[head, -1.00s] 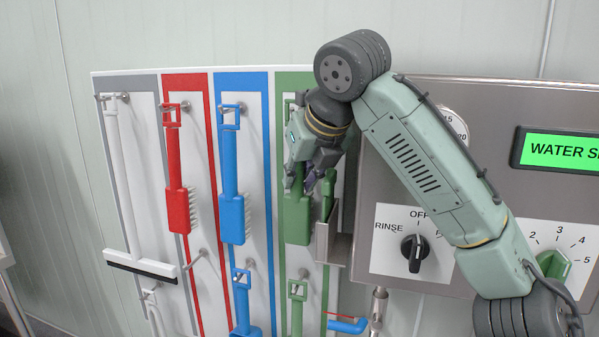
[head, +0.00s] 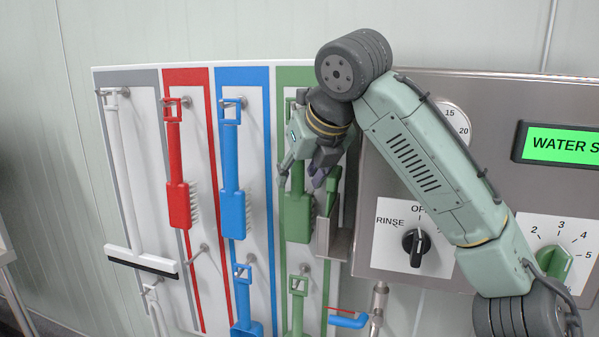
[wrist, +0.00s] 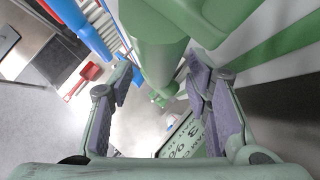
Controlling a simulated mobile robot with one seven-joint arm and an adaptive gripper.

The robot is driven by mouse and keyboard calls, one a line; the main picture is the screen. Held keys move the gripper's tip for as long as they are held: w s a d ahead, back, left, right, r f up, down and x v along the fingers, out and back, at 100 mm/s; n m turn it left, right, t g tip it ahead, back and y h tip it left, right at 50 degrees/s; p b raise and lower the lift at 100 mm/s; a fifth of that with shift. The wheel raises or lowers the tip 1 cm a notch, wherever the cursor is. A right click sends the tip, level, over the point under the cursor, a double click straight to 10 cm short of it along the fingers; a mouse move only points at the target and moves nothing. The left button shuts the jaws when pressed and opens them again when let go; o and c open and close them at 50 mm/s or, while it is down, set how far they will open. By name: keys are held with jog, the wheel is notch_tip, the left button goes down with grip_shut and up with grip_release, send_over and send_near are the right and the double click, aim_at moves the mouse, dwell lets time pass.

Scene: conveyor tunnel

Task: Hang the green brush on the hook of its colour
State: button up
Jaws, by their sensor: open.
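The green brush (head: 298,218) hangs upright in front of the green-bordered panel, its block below my gripper and its upper handle partly hidden by it. A hook shows at the top of that panel beside my gripper; I cannot tell exactly how the brush's loop sits on it. My gripper (head: 303,180) is open, its fingers spread in front of the brush's handle, just above the block. In the wrist view the brush's green handle and block (wrist: 155,45) fill the upper middle, close to the open fingers (wrist: 160,90); no grip on it shows.
A red brush (head: 178,205) and a blue brush (head: 231,215) hang to the left, with a white squeegee (head: 140,260) farther left. A metal holder (head: 333,240) with a green item stands close right. A control box (head: 480,110) is behind my arm.

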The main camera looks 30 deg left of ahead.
jog(key=shift+w+f, duration=0.15)
jog(key=shift+f, duration=0.15)
jog(key=v, duration=0.8)
jog(key=shift+r, duration=0.35)
jog(key=shift+f, duration=0.1)
